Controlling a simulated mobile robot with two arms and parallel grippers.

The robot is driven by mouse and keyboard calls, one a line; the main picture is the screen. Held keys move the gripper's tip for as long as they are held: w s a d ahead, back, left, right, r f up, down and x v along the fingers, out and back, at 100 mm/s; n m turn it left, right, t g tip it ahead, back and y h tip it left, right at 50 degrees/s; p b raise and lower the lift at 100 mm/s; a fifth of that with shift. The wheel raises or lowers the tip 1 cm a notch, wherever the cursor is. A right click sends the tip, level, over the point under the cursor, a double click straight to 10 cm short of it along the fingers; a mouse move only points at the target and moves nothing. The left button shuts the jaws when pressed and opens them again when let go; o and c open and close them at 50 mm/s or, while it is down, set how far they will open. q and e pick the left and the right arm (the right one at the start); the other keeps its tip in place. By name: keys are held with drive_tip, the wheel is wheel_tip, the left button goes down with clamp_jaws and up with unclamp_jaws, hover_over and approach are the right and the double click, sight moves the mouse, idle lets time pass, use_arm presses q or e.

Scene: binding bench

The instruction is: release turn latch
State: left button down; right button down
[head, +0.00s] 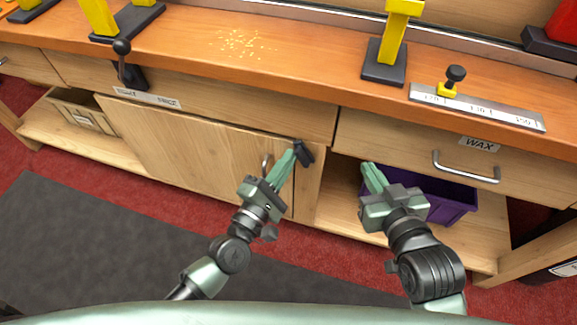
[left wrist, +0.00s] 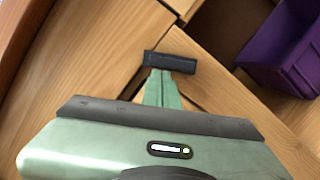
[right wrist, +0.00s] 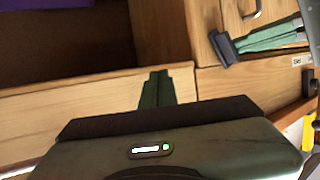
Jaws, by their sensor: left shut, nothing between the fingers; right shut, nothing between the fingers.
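The turn latch (head: 304,153) is a small black bar at the upper right corner of the wooden cabinet door (head: 190,143). In the left wrist view the latch (left wrist: 170,62) lies across the top of my fingertips, and it also shows in the right wrist view (right wrist: 223,47). My left gripper (head: 295,149) is shut and empty, its tips right at the latch, touching or nearly so. My right gripper (head: 368,168) is shut and empty, in front of the open shelf bay right of the latch. The door appears closed.
A purple bin (head: 440,196) stands in the open bay behind my right gripper. A drawer marked WAX with a metal handle (head: 466,178) is above it. The door has a metal handle (head: 265,168) beside my left gripper.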

use_arm(q)
drive_tip(key=m+p, duration=0.1)
drive_tip(key=r+m+p, duration=0.1)
drive_tip(key=p, duration=0.1)
drive_tip(key=m+g+p, duration=0.1)
drive_tip(key=p, duration=0.1)
drive_tip(key=shift+s+d+r, duration=0.2)
drive_tip(key=shift+d+r, duration=0.15)
drive_tip(key=shift+r, duration=0.05)
use_arm(e)
drive_tip(key=s+d+f+g+h, duration=0.1)
drive_tip(key=s+d+f+g, duration=0.2)
drive_tip(key=s+f+g, duration=0.35)
drive_tip(key=s+d+f+g+h, duration=0.2)
drive_tip(key=s+f+g, duration=0.15)
drive_tip(key=s, duration=0.55)
use_arm(q)
drive_tip(key=m+p, duration=0.1)
drive_tip(key=p, duration=0.1)
drive_tip(key=m+p, duration=0.2)
drive_tip(key=shift+s+d+r, duration=0.15)
drive_tip(key=shift+d, duration=0.25)
drive_tip(key=shift+g, duration=0.3)
use_arm(e)
wheel_tip(320, 180, down, 12)
drive_tip(key=g, duration=0.1)
drive_tip(key=shift+w+m, duration=0.25)
drive_tip(key=shift+m, duration=0.05)
